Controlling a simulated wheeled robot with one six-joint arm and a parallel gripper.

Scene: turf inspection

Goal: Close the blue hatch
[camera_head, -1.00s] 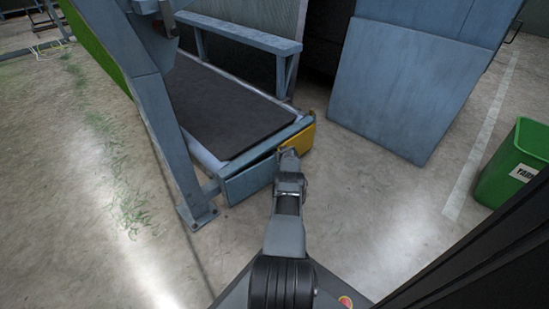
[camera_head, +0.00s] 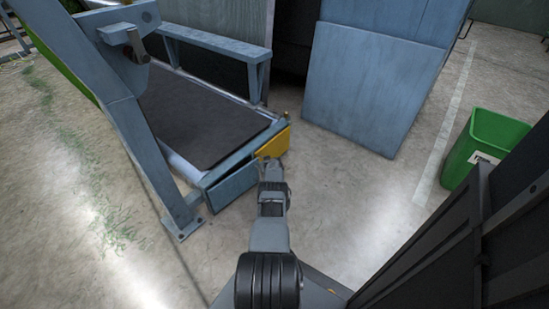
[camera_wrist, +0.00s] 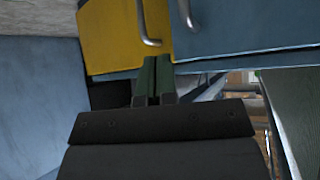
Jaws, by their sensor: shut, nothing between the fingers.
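The blue hatch (camera_head: 232,187) is a blue-grey panel at the low front end of the belt conveyor. In the head view a dark gap shows between it and the frame above, so it looks ajar. Beside it on the right is a yellow hatch (camera_head: 273,147). In the wrist view the blue hatch (camera_wrist: 245,28) is at upper right and the yellow hatch (camera_wrist: 105,38) at upper left, each with a metal handle. My gripper (camera_head: 266,161) is shut and empty, near where the two panels meet. Its fingertips (camera_wrist: 157,62) are close to their edges; contact cannot be told.
A blue upright post (camera_head: 150,150) stands left of the hatches, its foot on the floor. A large blue cabinet (camera_head: 360,85) stands behind to the right. A green bin (camera_head: 487,140) is at far right. The concrete floor between is clear.

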